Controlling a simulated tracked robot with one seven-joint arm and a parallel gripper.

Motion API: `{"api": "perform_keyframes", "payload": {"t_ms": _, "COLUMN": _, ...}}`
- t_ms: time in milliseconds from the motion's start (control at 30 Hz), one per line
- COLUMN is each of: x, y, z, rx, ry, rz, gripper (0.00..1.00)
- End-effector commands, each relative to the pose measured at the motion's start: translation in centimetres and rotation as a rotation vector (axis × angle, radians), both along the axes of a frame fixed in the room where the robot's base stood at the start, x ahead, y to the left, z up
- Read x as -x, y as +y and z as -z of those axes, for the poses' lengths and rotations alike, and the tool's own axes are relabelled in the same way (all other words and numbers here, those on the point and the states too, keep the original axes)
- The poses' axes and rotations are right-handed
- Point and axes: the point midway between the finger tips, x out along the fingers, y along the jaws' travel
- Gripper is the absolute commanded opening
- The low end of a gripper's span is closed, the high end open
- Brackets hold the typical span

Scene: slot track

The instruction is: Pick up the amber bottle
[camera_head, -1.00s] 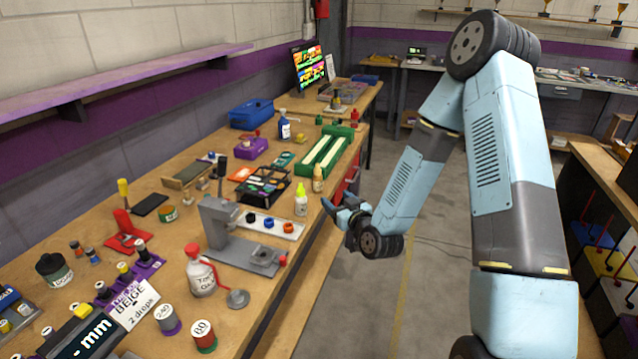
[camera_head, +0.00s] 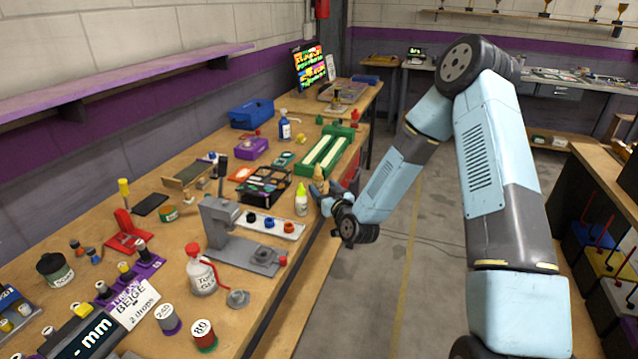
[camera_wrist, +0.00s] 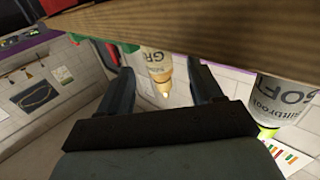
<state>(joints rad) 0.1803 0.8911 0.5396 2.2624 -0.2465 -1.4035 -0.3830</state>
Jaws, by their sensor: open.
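The amber bottle (camera_head: 318,184) stands on the right front edge of the workbench, beyond the white bottle, partly covered by my gripper. In the wrist view the picture is upside down; the amber bottle (camera_wrist: 156,62) hangs from the bench edge with its label and pale nozzle showing. My gripper (camera_head: 322,196) is at the bench edge beside the bottle. In the wrist view my gripper (camera_wrist: 161,72) is open, with one finger on each side of the bottle and visible gaps. The bottle is not held.
A white bottle with a yellow-green cap (camera_head: 301,202) stands close to the amber one; it also shows in the wrist view (camera_wrist: 283,98). A green slotted track (camera_head: 325,152) lies behind. A white strip with paint pots (camera_head: 270,225) lies nearer. The floor right of the bench is clear.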

Motion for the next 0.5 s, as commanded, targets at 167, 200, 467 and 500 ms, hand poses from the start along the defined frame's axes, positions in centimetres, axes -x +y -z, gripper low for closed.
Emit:
{"api": "perform_keyframes", "payload": {"t_ms": 167, "x": -1.9, "y": 0.8, "z": -0.3, "rx": -0.002, "ry": -0.001, "rz": 0.002, "gripper": 0.65}}
{"api": "perform_keyframes", "payload": {"t_ms": 200, "x": -2.5, "y": 1.0, "z": -0.4, "rx": -0.002, "ry": -0.002, "rz": 0.002, "gripper": 0.65}}
{"api": "perform_keyframes", "payload": {"t_ms": 467, "x": -4.5, "y": 1.9, "z": -0.4, "rx": -0.001, "ry": 0.000, "rz": 0.001, "gripper": 0.65}}
{"api": "perform_keyframes", "payload": {"t_ms": 500, "x": -4.6, "y": 2.0, "z": -0.4, "rx": -0.001, "ry": 0.000, "rz": 0.001, "gripper": 0.65}}
